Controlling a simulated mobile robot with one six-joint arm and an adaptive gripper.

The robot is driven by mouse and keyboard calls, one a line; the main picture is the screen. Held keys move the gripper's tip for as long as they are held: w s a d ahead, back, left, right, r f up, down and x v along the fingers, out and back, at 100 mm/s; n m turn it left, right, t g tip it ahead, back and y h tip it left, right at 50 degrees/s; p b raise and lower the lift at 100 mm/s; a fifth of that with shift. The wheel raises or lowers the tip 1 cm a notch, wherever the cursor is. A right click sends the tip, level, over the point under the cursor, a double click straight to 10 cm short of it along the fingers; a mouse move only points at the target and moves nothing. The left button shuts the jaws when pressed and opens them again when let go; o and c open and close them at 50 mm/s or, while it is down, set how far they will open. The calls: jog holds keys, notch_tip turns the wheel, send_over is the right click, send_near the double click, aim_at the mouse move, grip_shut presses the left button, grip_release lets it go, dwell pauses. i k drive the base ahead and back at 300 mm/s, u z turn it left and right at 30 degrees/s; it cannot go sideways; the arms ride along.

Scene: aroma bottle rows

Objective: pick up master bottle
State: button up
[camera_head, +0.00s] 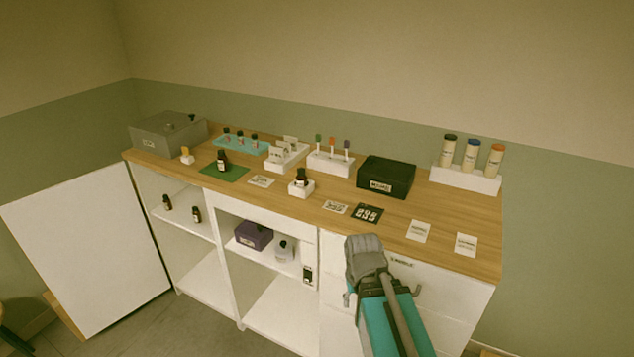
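A dark bottle with a pale label (222,160) stands upright on a green mat (238,172) at the left of the wooden counter. Another dark bottle (301,177) stands on a small white block (301,190) near the counter's middle. The labels are too small to read, so I cannot tell which bottle is the master bottle. My gripper end (364,255) is in front of the counter's front edge, right of and nearer than both bottles, and touches neither. Its fingers are hidden, so its opening does not show.
The counter (440,217) also holds a grey box (165,136), a black box (386,178), a white rack of capped tubes (465,178) and flat cards. Small dark bottles (196,214) and a purple box (254,235) sit on shelves below. An open white door (85,250) stands at left.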

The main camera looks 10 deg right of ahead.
aim_at(301, 181)
jog(key=z, duration=0.25)
jog(key=k, duration=1.45)
jog(key=u, duration=0.35)
jog(key=i, duration=1.65)
jog(key=z, duration=0.05)
